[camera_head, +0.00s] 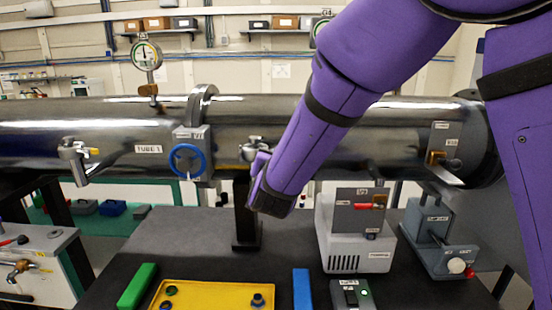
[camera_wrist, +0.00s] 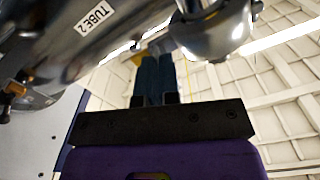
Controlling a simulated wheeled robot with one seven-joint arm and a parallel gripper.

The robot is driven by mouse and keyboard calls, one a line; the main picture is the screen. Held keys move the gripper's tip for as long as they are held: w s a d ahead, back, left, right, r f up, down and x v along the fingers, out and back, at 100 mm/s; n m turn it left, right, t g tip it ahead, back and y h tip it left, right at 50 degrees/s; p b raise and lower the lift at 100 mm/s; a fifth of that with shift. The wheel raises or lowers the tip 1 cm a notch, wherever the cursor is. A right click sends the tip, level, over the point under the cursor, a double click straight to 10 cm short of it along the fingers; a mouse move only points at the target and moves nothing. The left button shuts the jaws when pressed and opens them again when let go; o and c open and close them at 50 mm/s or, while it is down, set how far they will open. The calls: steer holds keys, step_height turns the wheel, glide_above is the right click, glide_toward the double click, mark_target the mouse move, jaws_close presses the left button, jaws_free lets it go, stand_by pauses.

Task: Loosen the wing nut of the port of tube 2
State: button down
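Tube 2 is the polished steel pipe (camera_head: 400,117) right of the flange in the head view; its "TUBE 2" label (camera_wrist: 95,17) shows in the wrist view. Its port (camera_head: 255,146) is a small metal fitting on the near side, partly behind my arm. A small yellow piece (camera_wrist: 137,60), perhaps the wing nut, shows beside my fingertips in the wrist view. My gripper (camera_wrist: 155,58) is beside the port, its dark blue fingers close together. I cannot see anything between them. In the head view the fingertips are hidden by my purple arm.
Tube 1 (camera_head: 120,112) has a similar port (camera_head: 75,155) at left. A blue handwheel valve (camera_head: 187,160) sits left of my gripper. Below, the dark bench holds a yellow tray (camera_head: 215,294), a white pump unit (camera_head: 350,245) and a grey box (camera_head: 440,255).

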steer(key=shift+n, duration=1.5)
steer(key=c, duration=1.3)
jaws_free()
steer(key=shift+a, duration=0.1)
